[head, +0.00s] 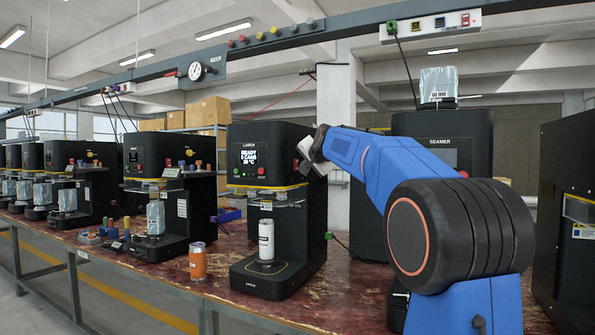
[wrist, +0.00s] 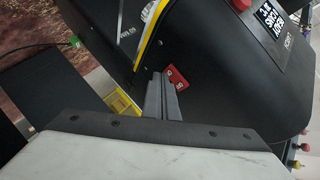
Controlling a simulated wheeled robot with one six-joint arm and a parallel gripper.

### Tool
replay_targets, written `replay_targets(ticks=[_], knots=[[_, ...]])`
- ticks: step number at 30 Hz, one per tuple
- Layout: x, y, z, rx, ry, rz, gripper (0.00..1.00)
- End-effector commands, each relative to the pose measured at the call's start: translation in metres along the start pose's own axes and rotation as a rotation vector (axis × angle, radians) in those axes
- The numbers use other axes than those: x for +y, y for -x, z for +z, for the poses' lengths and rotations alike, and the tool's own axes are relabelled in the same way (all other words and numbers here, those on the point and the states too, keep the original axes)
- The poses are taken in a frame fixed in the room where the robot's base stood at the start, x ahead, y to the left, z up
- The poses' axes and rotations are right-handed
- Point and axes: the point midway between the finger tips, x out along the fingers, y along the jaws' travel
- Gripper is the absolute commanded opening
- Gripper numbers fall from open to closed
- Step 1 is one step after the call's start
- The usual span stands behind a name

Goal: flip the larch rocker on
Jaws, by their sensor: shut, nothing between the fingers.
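The larch machine (head: 262,158) is a black seamer in the middle of the head view, with its display (head: 250,160) lit and showing READY. A red rocker (wrist: 177,77) with white marks sits on its black side wall in the wrist view. Which way the rocker is tipped cannot be told. My gripper (head: 311,152) is at the machine's right side, high up near its front edge. In the wrist view its grey fingers (wrist: 158,79) are shut and empty, with their tips right beside the rocker; whether they touch it is unclear. The rocker is hidden in the head view.
A white can (head: 266,240) stands in the larch machine, and an orange can (head: 197,262) on the red bench to its left. A seamer (head: 442,140) stands to the right behind my arm. More machines line the left. An overhead rail crosses above.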

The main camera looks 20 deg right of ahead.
Motion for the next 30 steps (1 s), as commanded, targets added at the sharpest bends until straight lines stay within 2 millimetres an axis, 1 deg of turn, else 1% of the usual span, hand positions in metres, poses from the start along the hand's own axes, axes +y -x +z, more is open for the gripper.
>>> replay_targets(ticks=[10,21,30], knots=[[0.000,0.000,0.000,0.000,0.000,0.000,0.00],[0.006,0.010,-0.007,0.001,0.000,0.000,0.00],[0.007,0.010,-0.007,0.000,0.000,0.000,0.00]])
